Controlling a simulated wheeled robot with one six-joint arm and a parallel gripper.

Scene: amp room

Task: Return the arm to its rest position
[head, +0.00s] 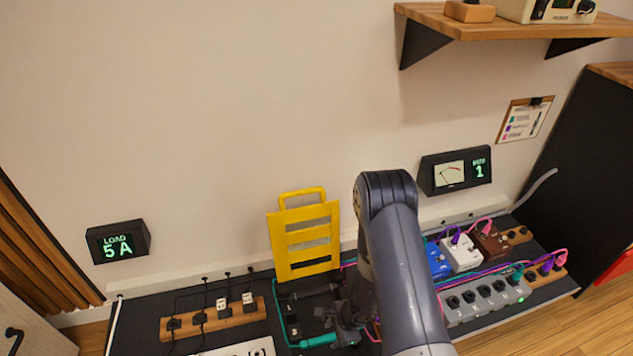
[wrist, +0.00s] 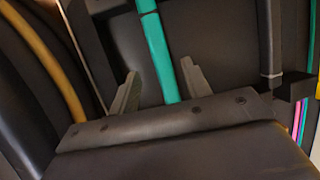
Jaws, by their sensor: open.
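My arm reaches down over the black bench in the head view, and my gripper (head: 345,318) is low over the bench's middle, partly hidden by the arm. In the wrist view my gripper (wrist: 160,90) is open, with its two fingertips apart. A teal cable (wrist: 158,50) runs between and beyond the fingers; I cannot tell whether it touches them. In the head view a teal plug (head: 318,341) lies on the bench just left of my gripper.
A yellow slatted panel (head: 305,240) stands behind my gripper. Left is a wooden socket strip (head: 212,318); right are a grey power strip (head: 485,300) and several pedals. A LOAD display (head: 118,242) reads 5 A, a meter (head: 455,172) reads 1. A shelf (head: 500,24) overhangs upper right.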

